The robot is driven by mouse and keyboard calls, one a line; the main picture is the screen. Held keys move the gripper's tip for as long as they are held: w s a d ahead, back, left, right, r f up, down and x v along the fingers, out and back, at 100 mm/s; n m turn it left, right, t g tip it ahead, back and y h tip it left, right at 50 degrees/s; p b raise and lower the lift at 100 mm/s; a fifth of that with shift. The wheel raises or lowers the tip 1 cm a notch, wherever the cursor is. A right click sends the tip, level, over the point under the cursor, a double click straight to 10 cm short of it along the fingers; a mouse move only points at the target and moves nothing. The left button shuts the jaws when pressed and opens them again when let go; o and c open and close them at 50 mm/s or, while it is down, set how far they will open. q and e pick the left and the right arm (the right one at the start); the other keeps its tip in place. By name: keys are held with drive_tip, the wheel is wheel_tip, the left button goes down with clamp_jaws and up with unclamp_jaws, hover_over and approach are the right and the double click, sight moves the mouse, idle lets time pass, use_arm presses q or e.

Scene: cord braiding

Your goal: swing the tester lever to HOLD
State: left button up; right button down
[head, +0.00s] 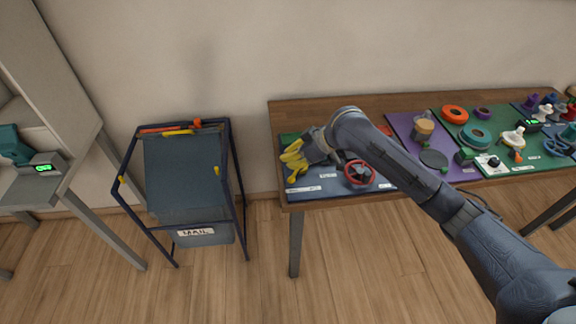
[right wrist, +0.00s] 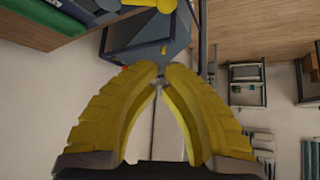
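My right arm reaches in from the right in the head view. Its yellow-fingered gripper (head: 288,158) is over the left end of the long workbench, left of a red handwheel (head: 358,172). In the right wrist view the two curved yellow fingers (right wrist: 162,72) converge, with their tips close together. A small grey shape shows between the tips, and I cannot tell whether it is held or lies behind. I cannot make out the tester lever or a HOLD mark; the arm and gripper cover part of the bench. My left gripper is not in view.
A dark-framed cart with a grey MAIL bag (head: 188,180) stands left of the long workbench (head: 300,110). A device with a green display (head: 43,168) is on the far-left bench. Coloured mats with rings and fittings fill the workbench's right. Bare floor (head: 350,260) lies in front.

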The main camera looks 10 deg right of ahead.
drive_tip(key=x, duration=1)
drive_tip(key=shift+s+d+f, duration=0.1)
drive_tip(key=shift+s+d, duration=0.5)
drive_tip(key=shift+d, duration=0.3)
drive_tip(key=shift+s+d+f, duration=0.15)
drive_tip(key=shift+s+d, duration=0.5)
drive_tip(key=shift+d, duration=0.25)
drive_tip(key=shift+d, duration=0.15)
